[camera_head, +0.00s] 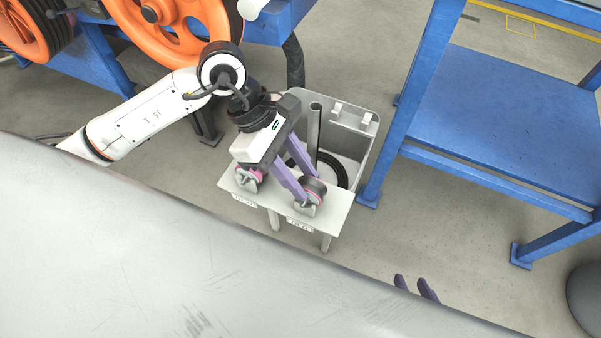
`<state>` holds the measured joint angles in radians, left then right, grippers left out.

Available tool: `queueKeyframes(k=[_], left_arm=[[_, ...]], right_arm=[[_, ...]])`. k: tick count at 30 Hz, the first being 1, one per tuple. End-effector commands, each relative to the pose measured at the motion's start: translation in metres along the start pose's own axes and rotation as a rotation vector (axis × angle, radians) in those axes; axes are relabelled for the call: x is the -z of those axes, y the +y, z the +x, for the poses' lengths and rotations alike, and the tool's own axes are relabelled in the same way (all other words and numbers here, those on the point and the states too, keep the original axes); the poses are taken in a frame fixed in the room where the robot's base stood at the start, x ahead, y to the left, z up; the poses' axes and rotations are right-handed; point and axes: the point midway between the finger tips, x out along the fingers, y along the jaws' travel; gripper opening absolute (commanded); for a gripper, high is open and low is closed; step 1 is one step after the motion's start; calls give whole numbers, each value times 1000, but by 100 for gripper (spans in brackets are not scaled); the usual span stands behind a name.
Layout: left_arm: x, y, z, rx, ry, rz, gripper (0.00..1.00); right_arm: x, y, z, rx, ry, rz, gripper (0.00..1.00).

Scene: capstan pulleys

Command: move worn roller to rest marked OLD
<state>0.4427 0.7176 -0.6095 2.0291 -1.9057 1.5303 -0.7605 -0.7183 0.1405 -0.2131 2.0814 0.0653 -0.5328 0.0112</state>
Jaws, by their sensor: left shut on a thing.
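My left gripper (305,187) reaches in from the left and points down to the right over a pale shelf plate (271,198). Its purple fingers are shut on a dark grey roller with a pinkish rim (315,190). This roller is at the right-hand rest on the plate, right at its small metal bracket (305,209); I cannot tell whether it is seated. A second pink-rimmed roller (248,178) sits at the left-hand rest. Each rest has a small label below it, too small to read surely. My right gripper (415,286) shows only two purple fingertips, apart and empty.
A grey bin (367,138) with an upright post (315,128) and a black ring stands behind the plate. A blue stand (500,120) is at the right, orange wheels (175,25) at upper left. A large scratched grey surface (150,260) fills the foreground.

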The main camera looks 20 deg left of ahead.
Motion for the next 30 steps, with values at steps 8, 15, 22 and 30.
queueKeyframes(k=[8, 15, 22, 30], left_arm=[[2, 0, 4, -1, 0, 0, 3], [4, 0, 7, -1, 0, 0, 3], [5, 0, 9, -1, -1, 0, 30], [5, 0, 9, 0, 0, 0, 50]], right_arm=[[-1, 0, 3, 1, 5, -1, 31], [-3, 1, 4, 1, 6, -5, 31], [-5, 2, 6, 0, 6, -6, 31], [-6, 2, 6, 0, 4, -6, 31]])
